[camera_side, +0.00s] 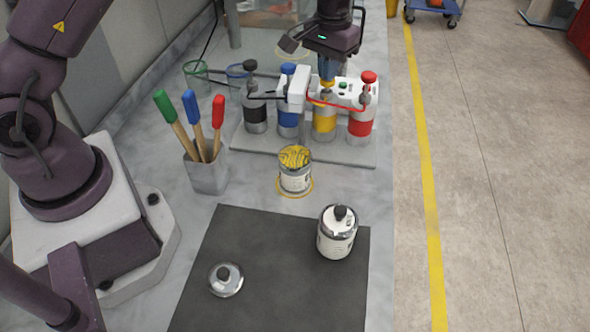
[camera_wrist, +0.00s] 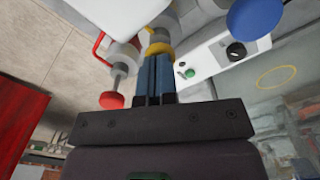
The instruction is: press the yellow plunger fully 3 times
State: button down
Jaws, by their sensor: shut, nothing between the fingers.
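The yellow plunger (camera_side: 327,84) tops the yellow-banded pump bottle (camera_side: 324,122), in a row with black, blue and red ones. My gripper (camera_side: 327,78) is shut and points down right over the plunger, its blue fingers at or very near its top. In the wrist view the fingertips of my gripper (camera_wrist: 159,58) overlap the yellow plunger (camera_wrist: 160,48), so I cannot tell for certain whether they touch. The plunger's head looks lower than the red plunger (camera_side: 368,77), but the fingers partly hide it.
An open can with yellow contents (camera_side: 296,182) stands in a yellow ring in front of the bottles. A brush holder (camera_side: 207,176) is left, a lidded can (camera_side: 337,240) and a loose lid (camera_side: 226,279) are on the dark mat (camera_side: 278,265). A white box (camera_side: 299,90) adjoins the fingers.

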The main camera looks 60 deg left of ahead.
jog(key=shift+r, duration=2.15)
jog(key=shift+f, duration=0.15)
jog(key=shift+f, duration=2.2)
jog(key=shift+r, duration=2.35)
jog(key=shift+f, duration=0.1)
